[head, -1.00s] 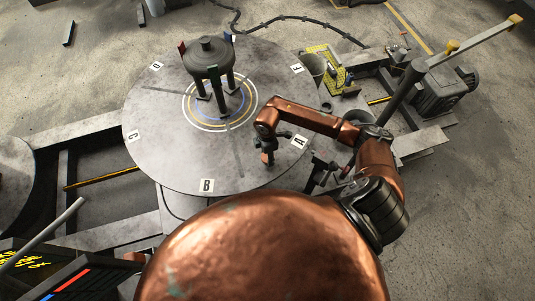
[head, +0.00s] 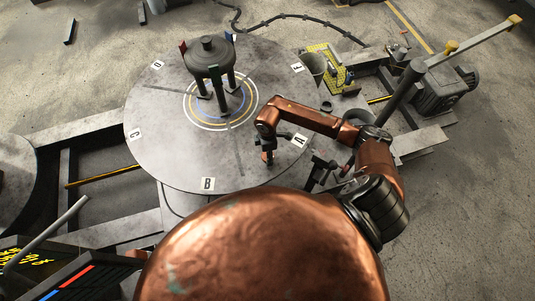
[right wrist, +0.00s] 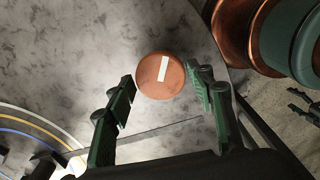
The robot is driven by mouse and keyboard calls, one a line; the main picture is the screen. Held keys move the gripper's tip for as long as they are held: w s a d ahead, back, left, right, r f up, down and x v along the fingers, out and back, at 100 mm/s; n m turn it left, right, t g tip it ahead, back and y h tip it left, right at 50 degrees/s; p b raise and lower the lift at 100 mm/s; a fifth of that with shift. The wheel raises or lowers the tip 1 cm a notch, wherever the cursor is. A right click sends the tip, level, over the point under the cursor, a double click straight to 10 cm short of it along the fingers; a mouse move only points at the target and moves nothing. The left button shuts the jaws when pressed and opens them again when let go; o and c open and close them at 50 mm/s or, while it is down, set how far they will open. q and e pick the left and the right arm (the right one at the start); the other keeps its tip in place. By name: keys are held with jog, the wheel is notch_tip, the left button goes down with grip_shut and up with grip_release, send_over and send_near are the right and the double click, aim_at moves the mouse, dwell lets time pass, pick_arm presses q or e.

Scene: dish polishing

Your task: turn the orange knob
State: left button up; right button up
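The orange knob is a round copper-orange disc (right wrist: 153,88) with a white stripe on its face in the right wrist view. It stands by the right-hand edge of a large round grey table (head: 165,150). My right gripper (right wrist: 163,80) is open, with one dark green finger on each side of the knob. The fingertips lie close to its rim; I cannot tell whether they touch it. In the head view the right gripper (head: 268,152) is small and low over the table near the label A, and largely covers the knob. My left gripper is out of view.
A dark pot-like device on legs (head: 209,60) stands inside painted rings on the table. Lettered labels line the table's rim. A grey cone (head: 313,68), yellow plate (head: 324,57) and motor-like machine (head: 443,90) stand to the right. The table between rings and label B is clear.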

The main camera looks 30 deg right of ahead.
jog(key=shift+o, duration=1.1)
notch_tip(320, 180, up, 12)
